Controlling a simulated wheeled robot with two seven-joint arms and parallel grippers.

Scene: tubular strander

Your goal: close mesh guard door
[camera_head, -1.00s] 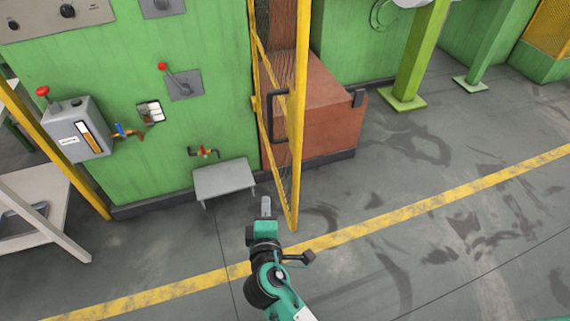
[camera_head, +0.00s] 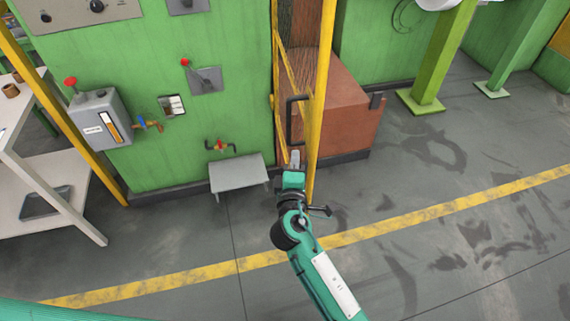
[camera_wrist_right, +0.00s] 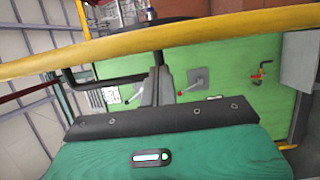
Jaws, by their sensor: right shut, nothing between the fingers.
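The mesh guard door stands open, seen nearly edge-on in the head view, with its yellow frame (camera_head: 321,95) jutting out from the green machine. Its black bar handle (camera_head: 291,122) is on the door's left face, near the free edge. My right gripper (camera_head: 294,160) is shut and empty, just below the handle in the head view; contact cannot be told. In the right wrist view the closed fingertips (camera_wrist_right: 158,75) point toward the yellow frame (camera_wrist_right: 215,27), with the black handle (camera_wrist_right: 95,80) beside them. My left gripper is out of view.
A small grey step (camera_head: 238,173) sticks out at the machine's foot, left of my gripper. A reddish-brown block (camera_head: 345,110) stands behind the door. A white table (camera_head: 50,165) is at left. The floor right of the door is clear, crossed by a yellow line (camera_head: 440,207).

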